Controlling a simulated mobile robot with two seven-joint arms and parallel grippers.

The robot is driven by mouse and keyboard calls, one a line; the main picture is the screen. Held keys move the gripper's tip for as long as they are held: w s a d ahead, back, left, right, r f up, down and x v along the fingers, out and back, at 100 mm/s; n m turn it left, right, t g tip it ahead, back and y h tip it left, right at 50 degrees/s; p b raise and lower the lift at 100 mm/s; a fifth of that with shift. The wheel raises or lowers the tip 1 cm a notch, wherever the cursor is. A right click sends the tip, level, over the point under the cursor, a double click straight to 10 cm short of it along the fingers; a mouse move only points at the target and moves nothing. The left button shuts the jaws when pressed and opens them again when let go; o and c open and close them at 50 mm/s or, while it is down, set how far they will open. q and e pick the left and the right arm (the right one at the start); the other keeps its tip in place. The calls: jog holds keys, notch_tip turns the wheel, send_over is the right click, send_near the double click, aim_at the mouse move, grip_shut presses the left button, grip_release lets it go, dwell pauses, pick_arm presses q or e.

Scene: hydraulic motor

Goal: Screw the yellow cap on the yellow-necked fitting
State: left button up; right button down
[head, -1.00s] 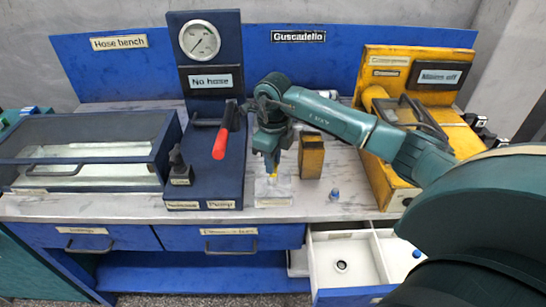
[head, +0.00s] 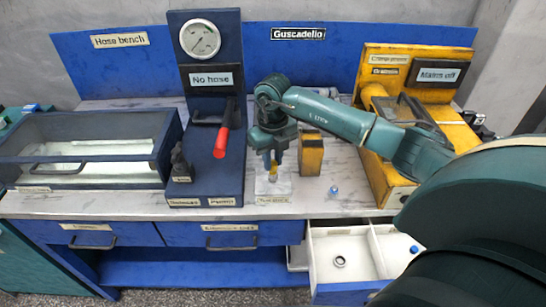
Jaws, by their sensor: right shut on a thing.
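My right gripper (head: 272,168) points down over a small pale stand (head: 273,190) at the front of the bench. It is shut on a small yellow piece, which looks like the yellow cap (head: 273,174). The yellow piece is right at the stand's top. The yellow-necked fitting cannot be told apart from the cap here, so I cannot tell how they meet or whether the cap is seated. My left gripper is not in view.
A yellow-brown block (head: 311,157) stands close right of the gripper. A small blue-and-white fitting (head: 334,191) stands farther right. The red-handled pump (head: 222,182) is at left. An open drawer (head: 318,262) below holds a ring (head: 340,261) and a blue cap (head: 414,249).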

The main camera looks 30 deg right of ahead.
jog(key=m, duration=0.2)
jog(key=m+p, duration=0.1)
jog(key=shift+s+a+f+m, duration=0.15)
jog(key=shift+s+m, duration=0.05)
jog(key=shift+m, duration=0.2)
jog(key=shift+f+m+p, duration=0.2)
jog(key=shift+m+p, duration=0.2)
jog(key=shift+m, duration=0.5)
jog(key=shift+r+m+p, duration=0.2)
jog(key=shift+m+p, duration=0.45)
jog(key=shift+m, duration=0.45)
jog(key=shift+f+m+p, duration=0.1)
jog(key=shift+m+p, duration=0.4)
jog(key=shift+m, duration=0.7)
jog(key=shift+f+m, duration=0.1)
jog(key=shift+m, duration=0.5)
jog(key=shift+m, duration=0.9)
jog(key=m, duration=0.4)
